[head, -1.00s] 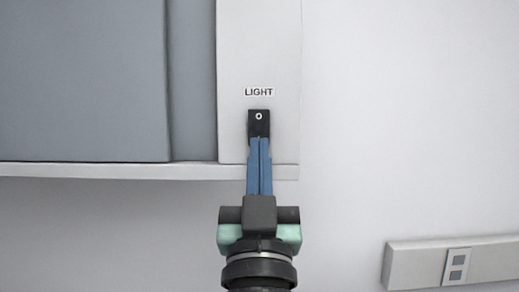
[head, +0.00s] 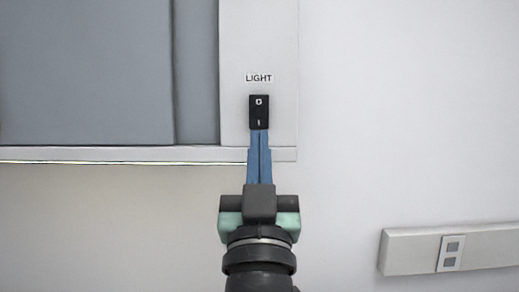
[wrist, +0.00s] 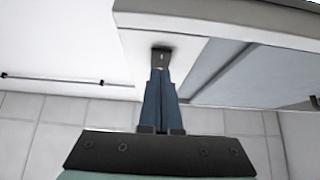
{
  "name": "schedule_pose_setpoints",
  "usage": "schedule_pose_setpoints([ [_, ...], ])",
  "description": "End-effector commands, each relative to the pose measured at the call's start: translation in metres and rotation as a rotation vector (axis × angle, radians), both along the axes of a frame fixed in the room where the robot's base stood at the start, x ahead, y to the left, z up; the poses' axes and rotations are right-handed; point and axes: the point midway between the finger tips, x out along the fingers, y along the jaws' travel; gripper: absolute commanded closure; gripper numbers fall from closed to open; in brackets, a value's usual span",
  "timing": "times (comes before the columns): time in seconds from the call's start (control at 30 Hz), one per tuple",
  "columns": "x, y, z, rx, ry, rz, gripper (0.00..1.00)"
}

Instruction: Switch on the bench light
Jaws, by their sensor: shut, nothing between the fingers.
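The black rocker switch (head: 259,110) sits on the light grey cabinet's right panel, under the label LIGHT (head: 258,78). Its O mark is at the top and its I mark at the bottom, both visible. My gripper (head: 259,133) is shut and empty, its blue fingers pointing up at the switch's lower edge. I cannot tell whether the fingertips touch it. In the wrist view the switch (wrist: 161,56) is just beyond the fingertips (wrist: 161,70). A bright, yellowish line (head: 70,162) shows along the cabinet's underside, and the wall below looks warmly lit.
The cabinet's grey door panel (head: 85,70) fills the upper left. A light grey wall trunking (head: 405,250) with a socket plate (head: 451,253) runs at the lower right. The wall right of the cabinet is bare.

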Motion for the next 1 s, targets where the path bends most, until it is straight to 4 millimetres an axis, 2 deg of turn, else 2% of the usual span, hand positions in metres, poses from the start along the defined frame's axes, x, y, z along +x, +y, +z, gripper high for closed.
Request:
schedule_pose_setpoints([
  [0.1,-0.016,0.000,-0.030,0.002,0.001,0.002,1.00],
  [0.3,-0.042,0.000,-0.062,0.002,0.002,0.000,1.00],
  [0.4,-0.051,0.000,-0.073,0.001,0.001,0.001,1.00],
  [0.67,-0.061,0.000,-0.081,0.001,-0.001,0.001,1.00],
  [0.93,-0.061,0.000,-0.080,0.001,-0.001,0.001,1.00],
  [1.0,-0.066,0.000,-0.071,0.001,-0.013,0.001,1.00],
])
